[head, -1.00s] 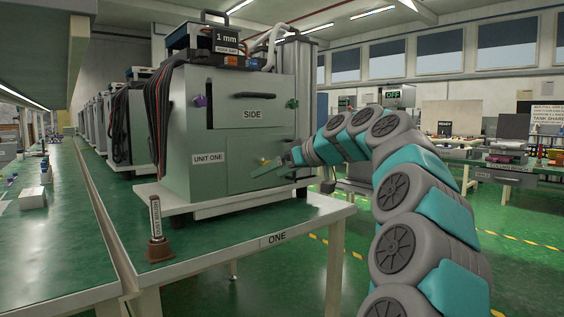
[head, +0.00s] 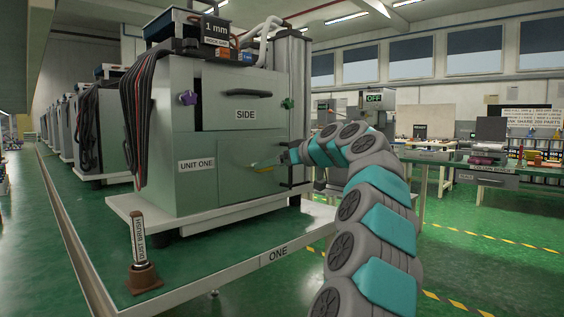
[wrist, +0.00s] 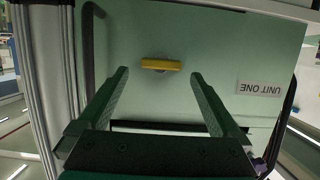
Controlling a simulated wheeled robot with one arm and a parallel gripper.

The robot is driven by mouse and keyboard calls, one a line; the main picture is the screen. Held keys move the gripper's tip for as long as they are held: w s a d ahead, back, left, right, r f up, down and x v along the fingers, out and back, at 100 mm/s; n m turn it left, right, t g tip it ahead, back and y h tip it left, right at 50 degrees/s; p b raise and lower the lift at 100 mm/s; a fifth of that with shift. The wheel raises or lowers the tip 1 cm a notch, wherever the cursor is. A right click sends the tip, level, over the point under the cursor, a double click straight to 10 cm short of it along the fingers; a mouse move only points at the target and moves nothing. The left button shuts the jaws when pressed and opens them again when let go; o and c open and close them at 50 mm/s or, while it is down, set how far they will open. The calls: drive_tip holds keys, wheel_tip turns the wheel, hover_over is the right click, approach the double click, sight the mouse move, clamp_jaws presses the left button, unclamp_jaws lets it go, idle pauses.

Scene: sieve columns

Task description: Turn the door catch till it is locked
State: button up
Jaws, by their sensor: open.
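The door catch is a yellow bar (wrist: 161,65) on the pale green lower door (wrist: 215,35) of unit one. In the wrist view the bar lies level across the picture, just beyond my fingertips and between their lines. In the head view the catch (head: 265,163) shows small, at the tip of my arm. My gripper (wrist: 160,76) is open, with one finger on each side of the catch in the picture. The fingers hold nothing; whether they reach the catch in depth I cannot tell. In the head view my gripper (head: 284,159) is small beside the door.
A black bar handle (wrist: 90,40) stands at the left in the wrist view. A purple knob (head: 188,98) and a green knob (head: 288,103) flank the upper SIDE panel (head: 240,100). A labelled brown-based brush (head: 140,255) stands on the bench marked ONE (head: 235,257).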

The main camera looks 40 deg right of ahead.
drive_tip(key=x, duration=0.3)
drive_tip(key=shift+a, duration=0.1)
drive_tip(key=c, duration=1.5)
drive_tip(key=o, duration=1.5)
drive_tip(key=v, duration=0.7)
drive_tip(key=shift+s, duration=0.3)
